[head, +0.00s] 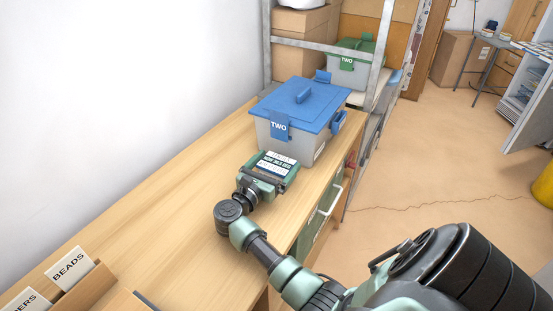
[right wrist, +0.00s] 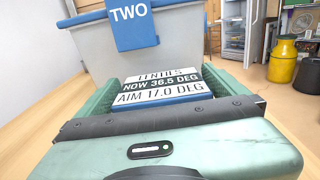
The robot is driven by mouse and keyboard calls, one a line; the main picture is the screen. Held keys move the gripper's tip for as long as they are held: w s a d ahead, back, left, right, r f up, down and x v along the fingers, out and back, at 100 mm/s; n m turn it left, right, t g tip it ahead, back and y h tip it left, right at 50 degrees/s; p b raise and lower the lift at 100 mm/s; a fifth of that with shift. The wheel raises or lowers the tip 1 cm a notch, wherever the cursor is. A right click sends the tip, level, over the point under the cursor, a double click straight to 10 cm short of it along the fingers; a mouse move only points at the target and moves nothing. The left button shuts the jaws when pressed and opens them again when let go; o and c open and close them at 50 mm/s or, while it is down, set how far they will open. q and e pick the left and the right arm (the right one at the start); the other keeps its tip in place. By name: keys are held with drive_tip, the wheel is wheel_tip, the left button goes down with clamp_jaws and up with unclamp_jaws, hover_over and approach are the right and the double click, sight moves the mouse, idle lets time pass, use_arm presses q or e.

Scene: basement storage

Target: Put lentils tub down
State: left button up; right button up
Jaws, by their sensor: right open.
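The lentils tub (right wrist: 158,87) is a small blue thing with white and dark label strips reading LENTILS, NOW 36.5 DEG and AIM 17.0 DEG. In the head view the tub (head: 278,164) is low over or on the wooden bench (head: 190,190), in front of the big grey box. My right gripper (head: 272,172) is open around it, with one green finger on each side in the right wrist view. The gripper body hides the tub's lower part, so I cannot tell whether it touches the bench. My left gripper is not in view.
A grey box with a blue lid, marked TWO (head: 293,120), stands just behind the tub. A green-lidded box (head: 347,66) stands on the rack beyond. The bench between is clear.

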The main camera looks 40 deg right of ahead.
drive_tip(key=shift+d+r, duration=0.1)
drive_tip(key=c, duration=1.7)
